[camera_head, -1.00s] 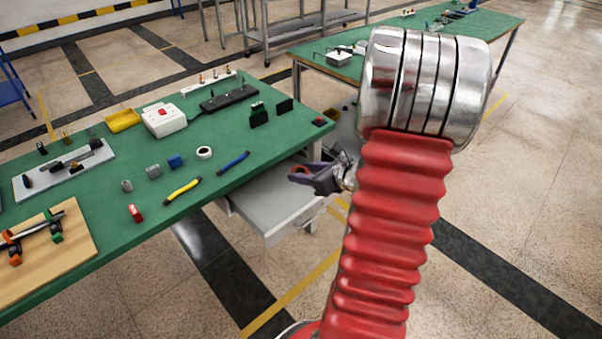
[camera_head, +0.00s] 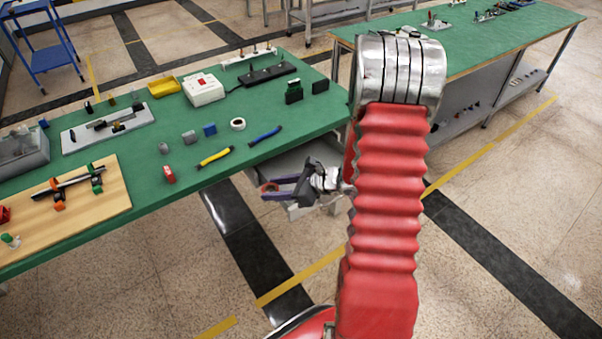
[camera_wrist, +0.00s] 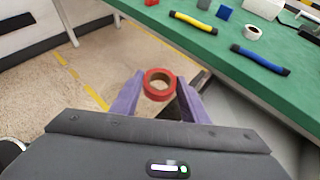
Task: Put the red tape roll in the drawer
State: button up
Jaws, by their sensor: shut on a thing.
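My gripper (camera_head: 268,190) has purple fingers shut on the red tape roll (camera_wrist: 159,84), a ring with a brown inner core. The roll sits between the fingertips in the wrist view, and shows small at the fingertips in the head view (camera_head: 270,187). The gripper is beside the green table's near edge, lower right of the blue-handled tool. The pale grey drawer (camera_head: 289,162) is below the tabletop, partly hidden behind my gripper and arm. I cannot tell from these views how far the roll is from the drawer, or how far the drawer is pulled out.
The green workbench (camera_head: 190,240) holds a white roll (camera_head: 238,124), a yellow-handled tool (camera_head: 215,157), a blue-handled tool (camera_head: 265,135), small blocks and a wooden board (camera_head: 95,215). A second green table (camera_head: 490,45) stands at the back right. The floor in front is clear.

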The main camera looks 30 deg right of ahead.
jog(key=a+f+n+g+y, duration=0.2)
jog(key=a+f, duration=0.4)
jog(key=a, duration=0.7)
jog(key=shift+s+n, duration=0.15)
jog(key=shift+n, duration=0.45)
